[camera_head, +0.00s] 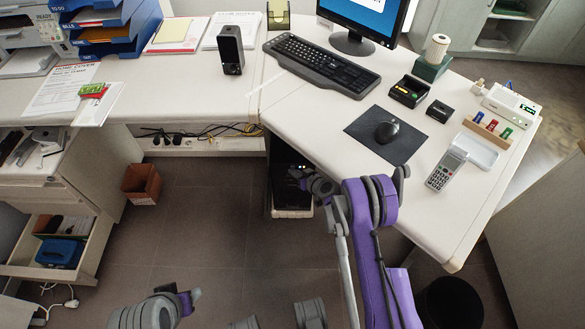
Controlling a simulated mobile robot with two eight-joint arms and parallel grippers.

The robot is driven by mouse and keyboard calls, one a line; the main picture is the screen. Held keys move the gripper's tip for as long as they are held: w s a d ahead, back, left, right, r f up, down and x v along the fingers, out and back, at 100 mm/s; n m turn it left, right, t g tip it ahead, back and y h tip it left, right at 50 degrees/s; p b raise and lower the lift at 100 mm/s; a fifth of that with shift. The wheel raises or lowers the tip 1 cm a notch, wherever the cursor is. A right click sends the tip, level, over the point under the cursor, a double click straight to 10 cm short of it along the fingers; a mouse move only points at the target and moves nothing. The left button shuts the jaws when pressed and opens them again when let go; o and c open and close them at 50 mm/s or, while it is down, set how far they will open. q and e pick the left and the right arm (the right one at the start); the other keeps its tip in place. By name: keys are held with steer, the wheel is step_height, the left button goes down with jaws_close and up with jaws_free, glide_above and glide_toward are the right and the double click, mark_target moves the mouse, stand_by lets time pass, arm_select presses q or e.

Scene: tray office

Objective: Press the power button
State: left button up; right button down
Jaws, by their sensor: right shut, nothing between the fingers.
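A black computer tower (283,182) stands under the desk, on a light base near the floor. Small lights show near the top of its front, by my right gripper; the power button itself is too small to make out for sure. My right gripper (309,178) is shut and empty at the tower's upper front, under the desk edge. I cannot tell whether its tips touch the tower. My right arm partly covers the space to the right of the tower. Of my left arm only grey and purple links show at the bottom left; its gripper is not in view.
The white desk (300,130) overhangs the tower and carries a keyboard (320,66), monitor (362,18), mouse (387,131) and phone (446,168). Cables (215,131) run left of the tower. A brown bin (141,184) and an open drawer (50,245) stand left. The middle floor is clear.

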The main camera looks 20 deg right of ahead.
stand_by(0.5)
steer(key=shift+s+a, duration=0.25)
steer(key=shift+s, duration=0.45)
steer(key=shift+s+a+b, duration=0.1)
steer(key=shift+s+a, duration=0.1)
steer(key=shift+s, duration=0.6)
steer(key=shift+s+a+b, duration=0.15)
steer(key=shift+s+a, duration=0.1)
steer(key=shift+s, duration=0.55)
steer(key=shift+s+a+b, duration=0.1)
steer(key=shift+s+a, duration=0.1)
steer(key=shift+s, duration=0.6)
